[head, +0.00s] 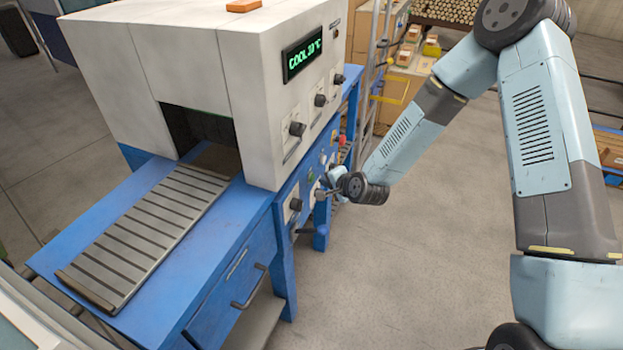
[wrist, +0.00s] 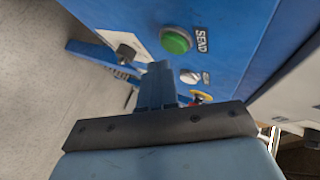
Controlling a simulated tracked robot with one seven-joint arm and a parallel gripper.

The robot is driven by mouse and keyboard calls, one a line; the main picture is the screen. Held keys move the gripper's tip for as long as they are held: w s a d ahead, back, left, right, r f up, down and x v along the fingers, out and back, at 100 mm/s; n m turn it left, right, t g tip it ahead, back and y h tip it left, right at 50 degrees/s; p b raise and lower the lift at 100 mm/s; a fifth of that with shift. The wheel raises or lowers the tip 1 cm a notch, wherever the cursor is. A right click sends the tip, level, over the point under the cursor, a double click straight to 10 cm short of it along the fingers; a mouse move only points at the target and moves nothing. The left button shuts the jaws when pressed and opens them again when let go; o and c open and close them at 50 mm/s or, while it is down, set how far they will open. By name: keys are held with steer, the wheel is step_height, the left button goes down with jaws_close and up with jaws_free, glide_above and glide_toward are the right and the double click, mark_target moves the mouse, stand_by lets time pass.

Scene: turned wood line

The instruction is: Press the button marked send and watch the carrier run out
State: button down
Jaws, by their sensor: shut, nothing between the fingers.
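The green round send button (wrist: 176,40) sits on a blue panel in the wrist view, beside a black label (wrist: 201,39) reading SEND. My gripper (wrist: 158,72) is shut and empty. Its tips appear just below the button in that picture; I cannot tell whether they touch the panel. In the head view my gripper (head: 322,193) is at the blue front panel under the white machine (head: 180,60). A slatted grey plate (head: 150,235) lies on the blue bench, running from the dark opening; I cannot tell whether it is the carrier.
The machine's display (head: 302,54) shows green letters starting COOL. Dark knobs (head: 297,129) line its face. In the wrist view, a white switch (wrist: 190,77) and a red knob with a yellow surround (wrist: 201,97) are close by. A drawer handle (head: 250,287) sticks out. Floor is open to the right.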

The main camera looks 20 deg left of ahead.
stand_by(0.4)
steer(key=shift+a+r, duration=0.1)
steer(key=shift+a, duration=0.3)
